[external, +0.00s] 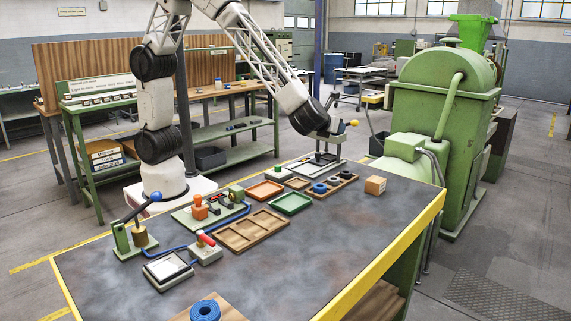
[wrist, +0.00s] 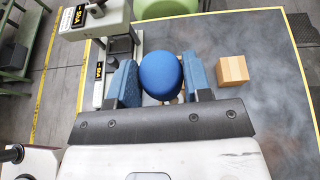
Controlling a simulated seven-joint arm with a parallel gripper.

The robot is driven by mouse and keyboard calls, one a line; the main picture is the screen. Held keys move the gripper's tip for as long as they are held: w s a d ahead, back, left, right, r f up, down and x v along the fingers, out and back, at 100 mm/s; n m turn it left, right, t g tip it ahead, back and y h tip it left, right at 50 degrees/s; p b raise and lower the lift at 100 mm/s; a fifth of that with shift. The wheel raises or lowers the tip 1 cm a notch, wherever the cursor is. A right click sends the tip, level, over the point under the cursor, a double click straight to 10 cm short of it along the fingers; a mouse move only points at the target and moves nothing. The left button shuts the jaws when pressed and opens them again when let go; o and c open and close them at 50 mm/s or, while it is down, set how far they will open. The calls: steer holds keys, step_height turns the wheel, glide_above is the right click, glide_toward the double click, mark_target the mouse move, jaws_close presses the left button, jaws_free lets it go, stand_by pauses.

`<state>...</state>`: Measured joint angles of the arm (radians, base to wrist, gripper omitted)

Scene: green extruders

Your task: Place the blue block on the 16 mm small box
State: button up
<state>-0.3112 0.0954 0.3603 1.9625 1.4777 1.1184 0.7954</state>
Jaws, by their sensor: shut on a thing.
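My gripper (wrist: 160,84) has its two blue fingers on either side of a rounded blue block (wrist: 160,66) and is shut on it in the wrist view. In the external view the end of my arm (external: 308,117) is over the far part of the table, and the block cannot be made out there. A small tan wooden box (external: 375,186) sits on the table near the right edge. It also shows in the wrist view (wrist: 231,71), right of the held block and apart from it. No 16 mm mark is readable.
A grey-green press (wrist: 95,18) stands close left of my gripper in the wrist view. Trays, including an orange one (external: 265,190) and a green one (external: 290,204), fill the table's middle. A blue roll (external: 205,312) lies in front. The table's right front is clear.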

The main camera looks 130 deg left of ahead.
steer(key=shift+w+d+r+m+t, duration=0.15)
steer(key=shift+d+r+m+t, duration=0.1)
steer(key=shift+d+m+t, duration=0.2)
step_height(320, 180, down, 11)
steer(key=shift+a, duration=0.15)
steer(key=shift+w, duration=0.1)
stand_by(0.3)
glide_above(375, 180)
steer(key=shift+s+d+f, duration=0.15)
steer(key=shift+f, duration=0.25)
steer(key=shift+s+d+f, duration=0.1)
steer(key=shift+s+f, duration=0.05)
steer(key=shift+f, duration=0.2)
stand_by(0.3)
steer(key=shift+w+a, duration=0.15)
steer(key=shift+w, duration=0.05)
steer(key=shift+w+a+f, duration=0.1)
steer(key=shift+w+f, duration=0.1)
steer(key=shift+f, duration=1.6)
